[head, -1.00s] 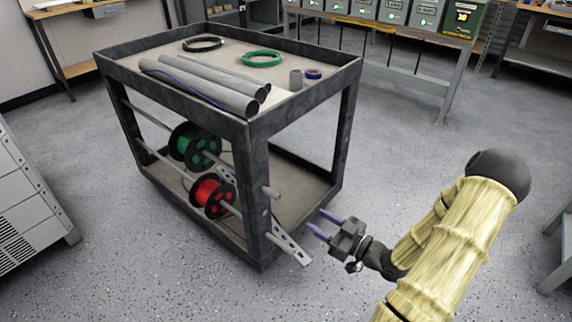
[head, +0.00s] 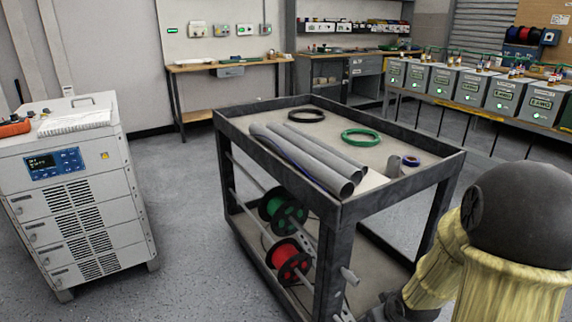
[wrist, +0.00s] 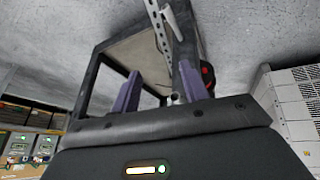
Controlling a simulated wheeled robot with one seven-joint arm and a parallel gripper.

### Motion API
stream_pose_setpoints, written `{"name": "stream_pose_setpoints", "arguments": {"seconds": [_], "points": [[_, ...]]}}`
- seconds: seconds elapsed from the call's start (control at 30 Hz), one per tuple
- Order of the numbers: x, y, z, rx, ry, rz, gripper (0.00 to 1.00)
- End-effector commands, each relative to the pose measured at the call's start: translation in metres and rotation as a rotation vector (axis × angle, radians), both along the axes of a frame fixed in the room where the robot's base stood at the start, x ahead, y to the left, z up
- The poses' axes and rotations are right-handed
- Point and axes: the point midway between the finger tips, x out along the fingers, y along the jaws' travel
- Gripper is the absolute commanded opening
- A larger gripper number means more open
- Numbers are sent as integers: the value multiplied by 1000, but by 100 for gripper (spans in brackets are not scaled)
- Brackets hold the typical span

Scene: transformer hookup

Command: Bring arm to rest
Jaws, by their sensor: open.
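My gripper (wrist: 159,88) shows in the wrist view with its two purple fingers apart and nothing visible between them. Beyond the fingers is the dark frame of the cart (wrist: 88,88), seen at a tilt. In the head view my arm, with a dark joint and pale yellow covers, fills the lower right, close to the cart's near right side. My gripper's fingers do not show in the head view.
The cart (head: 345,212) holds grey pipes (head: 300,160), a green coil (head: 361,137) and a black coil (head: 307,115), with cable spools below. A white cabinet (head: 75,190) stands left. Transformer boxes (head: 475,88) line the right back bench. Floor between cabinet and cart is clear.

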Motion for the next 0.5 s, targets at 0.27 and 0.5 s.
{"name": "stream_pose_setpoints", "arguments": {"seconds": [0.27, 0.5], "points": [[-43, 43, 46, 28, 138, -174, 45], [-77, 76, 69, 97, 227, -258, 45]]}}
